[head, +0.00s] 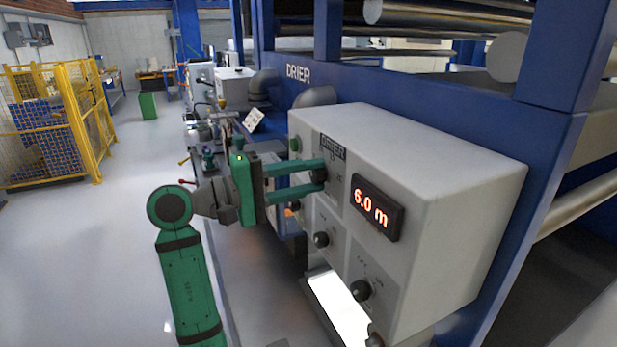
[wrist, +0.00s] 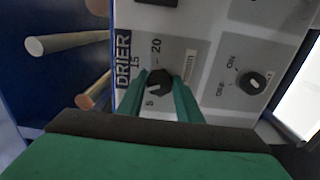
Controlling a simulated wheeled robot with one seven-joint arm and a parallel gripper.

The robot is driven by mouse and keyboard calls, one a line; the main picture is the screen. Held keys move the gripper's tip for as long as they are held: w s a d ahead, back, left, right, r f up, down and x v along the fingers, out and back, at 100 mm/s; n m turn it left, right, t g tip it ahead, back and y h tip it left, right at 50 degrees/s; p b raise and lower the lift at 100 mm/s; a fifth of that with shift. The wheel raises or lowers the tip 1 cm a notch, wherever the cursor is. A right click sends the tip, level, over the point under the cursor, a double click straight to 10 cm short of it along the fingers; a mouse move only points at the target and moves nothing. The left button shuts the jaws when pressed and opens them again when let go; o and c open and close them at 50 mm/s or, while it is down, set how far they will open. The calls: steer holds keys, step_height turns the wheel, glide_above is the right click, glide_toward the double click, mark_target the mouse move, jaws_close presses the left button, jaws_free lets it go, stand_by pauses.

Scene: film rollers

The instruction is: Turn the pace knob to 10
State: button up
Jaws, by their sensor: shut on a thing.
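The pace knob (head: 318,174) is a small dark knob at the top of the grey DRIER control box (head: 430,150). In the wrist view the black knob (wrist: 160,82) sits among the marks 5, 15 and 20. A white pointer mark on it faces the lower left, near the 5. The display (head: 377,208) beside it reads 6.0 m in red. My gripper (head: 322,171) is shut on the knob, its green fingers reaching in from the left. In the wrist view the fingertips (wrist: 160,84) lie on either side of the knob and cover part of the dial.
Other knobs (head: 321,239) and (head: 361,290) sit lower on the box face; one shows in the wrist view (wrist: 254,84). The blue machine frame (head: 430,85) stands behind. A yellow cage (head: 95,110) stands far left, with clear floor (head: 90,240) before it.

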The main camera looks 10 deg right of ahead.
steer(key=o, duration=1)
steer(key=shift+o, duration=0.2)
steer(key=shift+a, duration=0.1)
steer(key=s+a, duration=0.2)
steer(key=a, duration=0.8)
steer(key=shift+a, duration=0.25)
steer(key=shift+s, duration=0.1)
